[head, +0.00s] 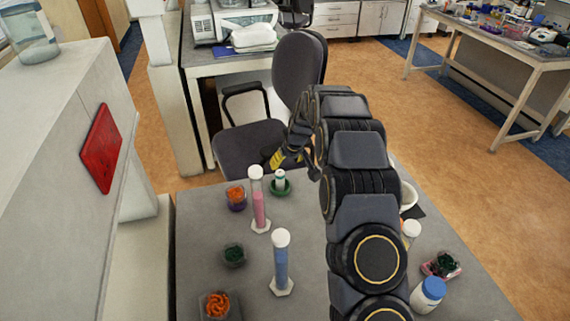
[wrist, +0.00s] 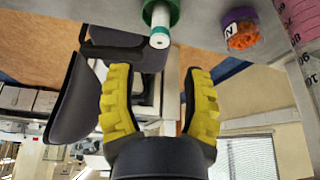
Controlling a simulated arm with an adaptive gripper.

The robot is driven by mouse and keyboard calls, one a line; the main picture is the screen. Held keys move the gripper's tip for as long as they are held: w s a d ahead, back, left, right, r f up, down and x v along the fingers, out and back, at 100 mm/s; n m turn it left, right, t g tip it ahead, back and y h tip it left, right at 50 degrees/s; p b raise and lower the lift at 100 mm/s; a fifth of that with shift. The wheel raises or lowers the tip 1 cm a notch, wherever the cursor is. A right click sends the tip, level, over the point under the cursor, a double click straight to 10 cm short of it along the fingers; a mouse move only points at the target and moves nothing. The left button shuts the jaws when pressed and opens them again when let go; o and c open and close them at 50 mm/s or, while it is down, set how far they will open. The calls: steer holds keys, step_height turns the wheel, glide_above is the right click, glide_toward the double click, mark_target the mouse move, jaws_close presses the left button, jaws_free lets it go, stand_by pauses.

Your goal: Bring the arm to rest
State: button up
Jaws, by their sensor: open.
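My gripper (head: 288,150) is over the far edge of the grey table (head: 205,273) in the head view, near the office chair. In the wrist view its two yellow-padded fingers (wrist: 159,98) are spread apart with nothing between them. My dark arm reaches across the right half of the table and hides part of it. A small white vial with a green band (head: 280,178) stands in a green dish (head: 281,188) just below the gripper in the head view. The vial also shows at the top of the wrist view (wrist: 160,25), apart from the fingers.
Two capped cylinders, pink (head: 259,205) and blue (head: 281,262), stand left of my arm. Jars with orange (head: 236,197) and green (head: 234,256) contents stand further left. A blue-capped bottle (head: 428,294) stands right. A dark chair (head: 250,148) is behind the table.

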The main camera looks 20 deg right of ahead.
stand_by(0.4)
steer(key=s+a+r+g, duration=0.2)
steer(key=s+a+r, duration=0.1)
steer(key=s+r, duration=0.5)
steer(key=s+a+r+g, duration=0.1)
steer(key=s+a+r, duration=0.3)
steer(key=s, duration=0.7)
steer(key=s+r+m+g, duration=0.1)
steer(key=s+r, duration=0.1)
steer(key=s, duration=1.1)
steer(key=s+r+m+g+h, duration=0.1)
steer(key=s+r+g, duration=0.1)
steer(key=s, duration=1.1)
steer(key=shift+s+a+r, duration=0.2)
steer(key=shift+r, duration=0.1)
